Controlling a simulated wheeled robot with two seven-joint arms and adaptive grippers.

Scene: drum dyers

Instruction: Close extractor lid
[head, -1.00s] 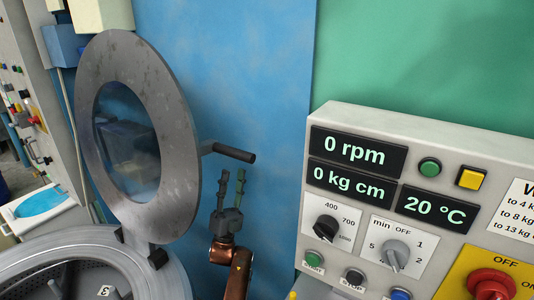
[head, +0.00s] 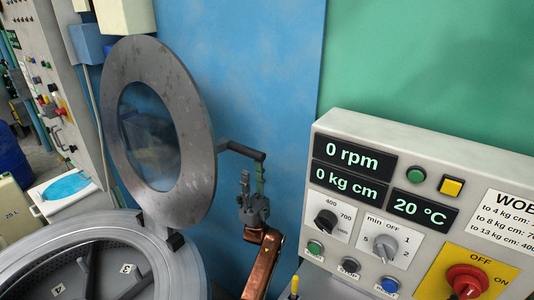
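The extractor lid (head: 189,95) is a grey metal ring with a round window (head: 149,132). It stands open and upright, tilted back a little, hinged at the rear of the extractor drum (head: 135,243). A dark bar handle (head: 243,151) sticks out from the lid's right side. My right gripper is not in view.
A control panel (head: 450,154) with displays, knobs and a red switch stands at the right. A blue wall panel (head: 265,60) is behind the lid. The drum opening is uncovered, with numbered compartments inside. Other machines and a blue barrel (head: 12,150) are at the left.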

